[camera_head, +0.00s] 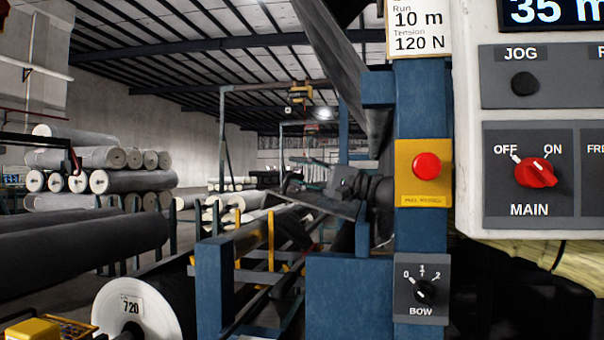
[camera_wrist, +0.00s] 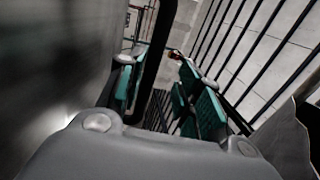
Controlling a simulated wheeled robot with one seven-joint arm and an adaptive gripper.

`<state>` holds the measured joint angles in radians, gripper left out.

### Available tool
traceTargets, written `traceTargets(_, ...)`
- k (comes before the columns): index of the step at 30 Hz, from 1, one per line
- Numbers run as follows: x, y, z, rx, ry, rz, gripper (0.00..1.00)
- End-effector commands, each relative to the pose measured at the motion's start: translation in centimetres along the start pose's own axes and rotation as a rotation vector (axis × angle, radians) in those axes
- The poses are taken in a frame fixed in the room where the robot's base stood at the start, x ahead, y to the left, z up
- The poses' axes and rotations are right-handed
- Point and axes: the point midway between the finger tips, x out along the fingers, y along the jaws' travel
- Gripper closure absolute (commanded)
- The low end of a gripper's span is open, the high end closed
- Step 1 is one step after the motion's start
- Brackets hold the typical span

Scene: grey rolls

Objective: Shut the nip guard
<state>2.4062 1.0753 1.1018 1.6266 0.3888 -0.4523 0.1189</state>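My gripper (camera_wrist: 160,68) shows in the wrist view with its two teal-padded fingers spread well apart. A thick black bar (camera_wrist: 157,45) runs lengthwise between the fingers, nearer the left one. I cannot tell whether it touches a pad. Thin parallel black bars (camera_wrist: 232,45) form a grille at the right and beyond the fingers. The thick bar and grille may belong to the nip guard, but I cannot tell for sure. In the head view I cannot make out the guard clearly, nor whether it stands open or shut.
A blue machine post (camera_head: 420,235) carries a red push button (camera_head: 427,166) and a BOW knob (camera_head: 424,292). A control panel (camera_head: 530,215) fills the right. A roll marked 720 (camera_head: 130,308) lies low at left. Stacked grey rolls (camera_head: 100,180) stand behind.

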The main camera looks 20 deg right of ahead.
Motion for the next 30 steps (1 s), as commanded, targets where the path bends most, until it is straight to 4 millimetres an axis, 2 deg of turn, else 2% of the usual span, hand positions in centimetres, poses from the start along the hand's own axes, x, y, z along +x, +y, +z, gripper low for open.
traceTargets(8,-0.7,-0.3,0.0,-0.002,0.001,-0.003,0.67)
traceTargets(13,-3.0,-0.3,0.0,-0.001,0.002,-0.004,0.67)
traceTargets(24,-9.6,-0.1,0.0,0.000,0.001,-0.003,0.67)
traceTargets(30,-11.6,0.0,0.0,0.000,0.001,-0.002,0.67)
